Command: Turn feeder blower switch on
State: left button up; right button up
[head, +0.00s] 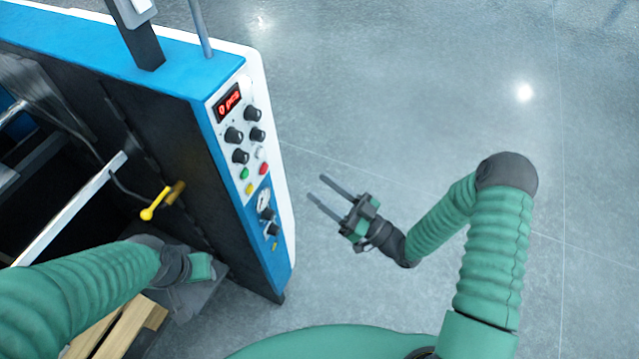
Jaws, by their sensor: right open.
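A white control panel (240,128) on the blue and black machine carries a red-lit display (229,101), several black knobs (233,135), and green, yellow, red and white buttons. A blue lower section (265,215) holds a gauge and two more black knobs (271,229). The labels are too small to read, so I cannot tell which control is the feeder blower switch. My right gripper (317,187) is open and empty, right of the panel, its fingers pointing up-left toward it without visible contact. My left gripper (200,268) is low by the machine's dark side; its fingers are not clear.
A yellow-ended lever (148,213) sticks out of the machine's dark side, above my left forearm. Wooden slats (118,330), perhaps a pallet, lie at the lower left. A grey post (200,28) rises from the machine top. The grey floor (400,90) to the right is clear.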

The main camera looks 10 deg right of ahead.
pick_arm(q)
jog(key=shift+f+b, duration=0.35)
jog(key=shift+f, duration=0.15)
pick_arm(e)
jog(key=shift+v, duration=1.1)
pick_arm(q)
jog(key=shift+a, duration=0.15)
pick_arm(e)
jog(key=shift+a, duration=0.15)
pick_arm(q)
jog(key=s+b+x, duration=0.1)
jog(key=b+x, duration=0.6)
jog(key=shift+s, duration=0.35)
pick_arm(e)
jog(key=v, duration=1.7)
jog(key=shift+w+d, duration=0.2)
pick_arm(q)
jog(key=shift+a+f, duration=0.1)
jog(key=shift+f, duration=0.05)
pick_arm(e)
jog(key=shift+f, duration=0.1)
